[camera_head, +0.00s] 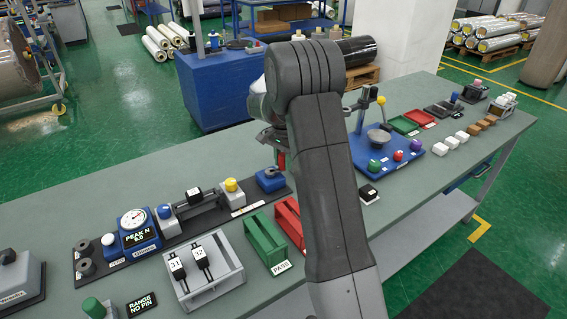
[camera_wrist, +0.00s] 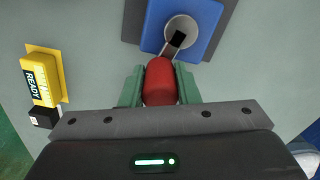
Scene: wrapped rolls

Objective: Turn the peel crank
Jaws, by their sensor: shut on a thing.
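The red crank handle (camera_wrist: 159,82) stands between the two green fingers of my gripper (camera_wrist: 160,74) in the wrist view. The fingers are shut on it, one on each side. A metal crank arm (camera_wrist: 173,50) runs from the handle up to a round grey hub (camera_wrist: 182,30) with a dark square centre. The hub sits on a blue base (camera_wrist: 208,36) at the top of the wrist view. In the head view a bit of red (camera_head: 281,160) shows below my wrist, and my arm hides most of the gripper there.
A yellow box (camera_wrist: 40,80) reading READY lies left of my gripper. In the head view a peel gauge (camera_head: 138,230), a green PASS tray (camera_head: 265,238) and a red tray (camera_head: 290,222) stand on the bench (camera_head: 110,190). A blue fixture (camera_head: 385,155) with coloured knobs stands right of my arm.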

